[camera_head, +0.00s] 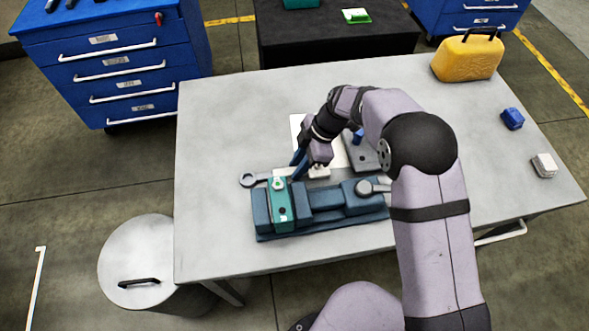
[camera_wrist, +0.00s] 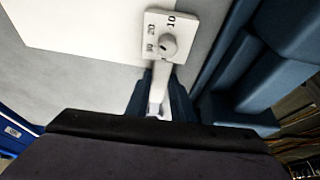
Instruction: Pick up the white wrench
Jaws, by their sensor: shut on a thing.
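The white wrench (camera_head: 262,178) lies level along the back edge of the blue vise, with its ring end at the left. My gripper (camera_head: 297,172) comes down on it from above and is shut around its handle. In the wrist view the pale handle (camera_wrist: 160,78) runs between my two blue fingers (camera_wrist: 159,108). Beyond them it meets a white head with a knob and the numbers 10, 20 and 30 (camera_wrist: 170,38). The fingers hide part of the handle. I cannot tell whether the wrench is clear of the table.
The blue vise (camera_head: 330,200) with a teal block (camera_head: 281,205) stands close in front of the wrench. A white sheet (camera_head: 296,124) and a grey plate (camera_head: 360,150) lie behind. A yellow case (camera_head: 467,58), blue cube (camera_head: 512,118) and pale cube (camera_head: 544,165) are right. The table's left side is free.

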